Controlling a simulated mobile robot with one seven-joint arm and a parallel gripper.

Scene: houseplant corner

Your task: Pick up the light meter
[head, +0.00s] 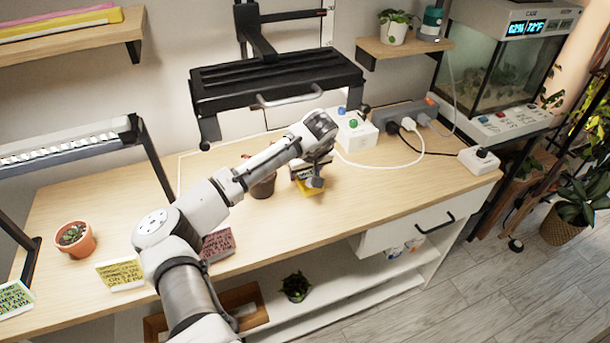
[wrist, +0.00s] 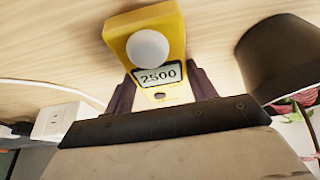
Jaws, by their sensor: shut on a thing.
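The light meter (wrist: 146,32) is a yellow block with a white dome and a display reading 2500. In the wrist view it sits between the two dark fingers of my gripper (wrist: 160,95), which is shut on it. In the head view the yellow light meter (head: 312,188) shows just below my gripper (head: 308,175), over the wooden table (head: 370,190). My gripper hides part of it there. I cannot tell whether it touches the table.
A brown pot (head: 263,187) stands close to the left of my gripper and shows dark in the wrist view (wrist: 290,55). A white box with knobs (head: 354,132) is behind right. A black shelf rack (head: 280,80) hangs above. The table's right front is clear.

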